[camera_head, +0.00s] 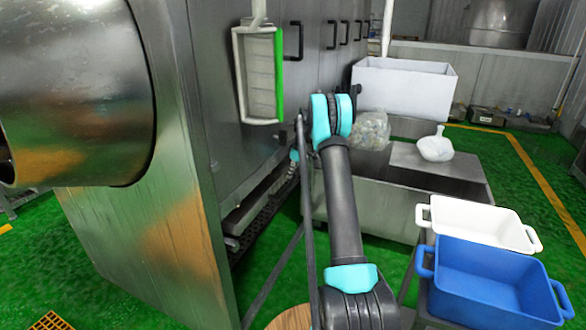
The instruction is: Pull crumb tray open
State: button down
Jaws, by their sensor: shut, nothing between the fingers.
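A long, low grey metal piece along the foot of the steel machine, which looks like the crumb tray (240,216), runs back under the machine's side wall. Its far part is hidden, and I cannot tell how far it sits in. My arm reaches up from the bottom and bends at a teal elbow. Its far end comes down behind the elbow, near the machine's side. My gripper (291,172) shows small and dark there, shut and empty, close to the far part of the low piece. I cannot tell if it touches.
A big steel drum (75,95) sticks out at the left. A steel bench (375,205) stands behind my arm. A white basin (480,222) and a blue basin (490,282) are at the right.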

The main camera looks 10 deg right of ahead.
jog(key=shift+x, duration=1.45)
jog(key=shift+s+d, duration=0.1)
jog(key=s+d, duration=1)
jog(key=d, duration=0.3)
jog(key=s+d, duration=0.9)
jog(key=d, duration=0.5)
jog(key=shift+s, duration=0.4)
jog(key=shift+d, duration=0.1)
